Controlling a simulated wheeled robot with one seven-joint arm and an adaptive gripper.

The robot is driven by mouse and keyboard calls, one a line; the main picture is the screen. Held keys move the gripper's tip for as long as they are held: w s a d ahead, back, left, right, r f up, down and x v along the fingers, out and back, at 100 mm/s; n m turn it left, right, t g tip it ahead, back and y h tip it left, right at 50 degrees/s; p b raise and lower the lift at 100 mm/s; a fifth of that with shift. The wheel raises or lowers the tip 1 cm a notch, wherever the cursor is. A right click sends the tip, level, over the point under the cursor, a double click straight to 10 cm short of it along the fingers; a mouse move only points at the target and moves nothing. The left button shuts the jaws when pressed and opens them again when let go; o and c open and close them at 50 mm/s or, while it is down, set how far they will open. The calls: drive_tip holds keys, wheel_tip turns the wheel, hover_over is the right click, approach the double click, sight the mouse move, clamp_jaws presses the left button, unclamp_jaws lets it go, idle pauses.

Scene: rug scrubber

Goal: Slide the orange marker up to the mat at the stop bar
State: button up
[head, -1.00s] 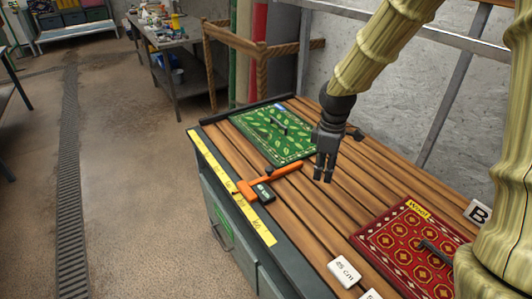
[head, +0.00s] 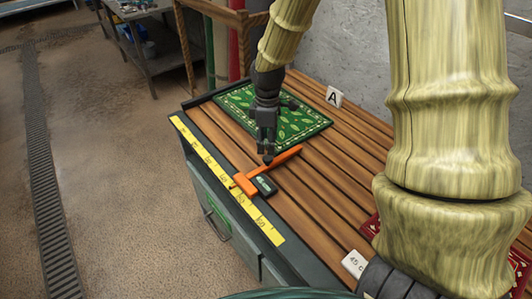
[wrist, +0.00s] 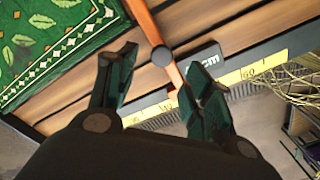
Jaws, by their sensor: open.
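The orange marker (head: 287,156) lies across the wooden slats, its foot by the yellow scale at the table's front edge. Its round dark knob shows in the wrist view (wrist: 162,56). The green leaf-patterned mat (head: 307,121) lies at the far left end near the dark stop bar (head: 207,97), apart from the marker. My gripper (head: 267,152) points down over the marker, hiding part of it and of the mat. In the wrist view its fingers (wrist: 160,62) are apart, one either side of the knob; contact cannot be told.
A yellow measuring scale (head: 214,166) runs along the front edge. A small dark cm display (head: 265,185) sits beside the marker. A card marked A (head: 334,96) stands behind the green mat. A red mat (head: 371,226) is partly hidden by my arm at right.

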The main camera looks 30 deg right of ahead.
sight(268, 158)
drive_tip(key=shift+s+f+p, duration=0.2)
drive_tip(key=shift+f+p, duration=0.35)
drive_tip(key=shift+f, duration=2.55)
drive_tip(key=shift+f, duration=0.1)
drive_tip(key=c, duration=0.9)
